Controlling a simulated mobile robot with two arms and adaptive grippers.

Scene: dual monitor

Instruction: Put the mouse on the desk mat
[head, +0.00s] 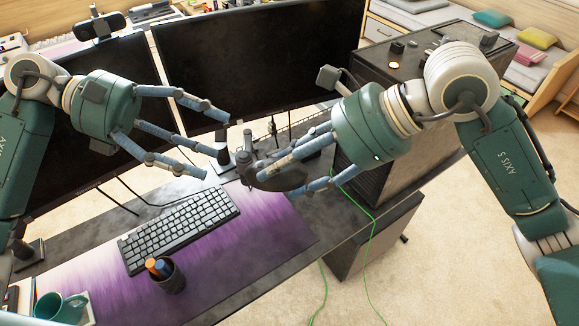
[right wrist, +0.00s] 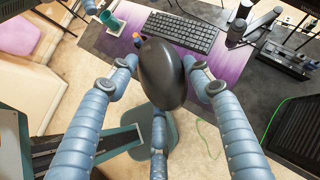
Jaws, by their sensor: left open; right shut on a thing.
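The dark mouse (head: 280,177) is in my right gripper (head: 285,172), held above the right back part of the desk mat in the head view. In the right wrist view the mouse (right wrist: 161,72) sits between the blue fingers of my right gripper (right wrist: 160,88). The desk mat (head: 285,232) is purple and white and lies on the grey desk; it also shows in the right wrist view (right wrist: 112,47). My left gripper (head: 215,140) is open and empty, above the desk in front of the monitors, left of the mouse.
A black keyboard (head: 180,228) and a dark pen cup (head: 170,278) stand on the mat. A teal mug (head: 60,308) is at the front left. Two monitors (head: 260,55) stand behind. A dark cabinet (head: 430,75) is at the right. The mat's right part is clear.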

